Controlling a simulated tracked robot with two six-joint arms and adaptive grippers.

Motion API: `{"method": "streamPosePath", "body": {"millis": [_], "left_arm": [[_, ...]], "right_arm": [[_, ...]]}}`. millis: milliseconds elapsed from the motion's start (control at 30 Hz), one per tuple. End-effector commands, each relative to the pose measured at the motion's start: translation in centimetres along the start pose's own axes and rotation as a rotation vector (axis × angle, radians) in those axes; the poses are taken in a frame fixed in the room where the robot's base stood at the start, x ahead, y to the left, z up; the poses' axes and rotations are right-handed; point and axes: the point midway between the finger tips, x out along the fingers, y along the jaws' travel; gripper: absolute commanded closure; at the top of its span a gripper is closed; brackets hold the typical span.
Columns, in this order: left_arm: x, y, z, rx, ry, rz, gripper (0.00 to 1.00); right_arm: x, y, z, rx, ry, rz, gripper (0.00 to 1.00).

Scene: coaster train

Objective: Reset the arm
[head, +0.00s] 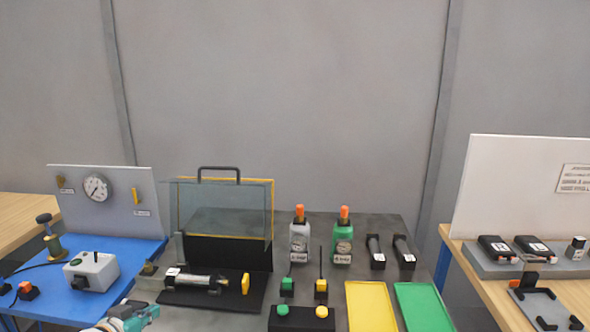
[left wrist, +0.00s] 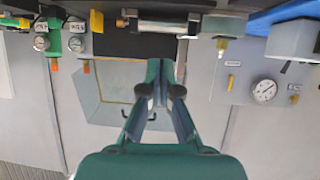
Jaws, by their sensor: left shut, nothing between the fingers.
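My left gripper (left wrist: 160,78) shows in the left wrist view, with its teal fingers together and nothing between them. In the head view only a teal and white part of my left gripper (head: 127,318) shows at the bottom left edge, and its fingertips are hard to make out. It is in front of the dark table, left of the black plate with a metal cylinder (head: 195,281). It appears apart from everything on the table. The left wrist view is upside down. My right gripper is not in view.
A clear guard box (head: 225,212) with a handle stands behind the cylinder. Two bottles (head: 300,240), a yellow tray (head: 371,308) and a green tray (head: 424,308) are to the right. A blue table (head: 120,262) with a grey switch box (head: 91,271) and gauge panel is at left.

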Motion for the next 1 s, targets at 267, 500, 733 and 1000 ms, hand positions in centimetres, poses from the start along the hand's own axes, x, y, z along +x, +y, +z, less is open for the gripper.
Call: {"method": "streamPosePath", "body": {"millis": [267, 500, 733, 1000], "left_arm": [[2.6, 5.1, 7.0, -0.072, -0.136, 0.090, 1.00], [3.2, 12.6, 18.6, -0.212, -0.380, 0.176, 1.00], [-2.4, 20.8, 32.6, -0.367, -0.744, 0.199, 1.00], [-10.7, 23.6, 40.4, -0.468, -1.029, 0.109, 1.00]], "right_arm": [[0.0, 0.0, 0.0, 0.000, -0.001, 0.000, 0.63], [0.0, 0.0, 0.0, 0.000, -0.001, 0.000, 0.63], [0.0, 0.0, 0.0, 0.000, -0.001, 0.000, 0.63], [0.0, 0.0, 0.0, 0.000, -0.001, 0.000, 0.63]]}}
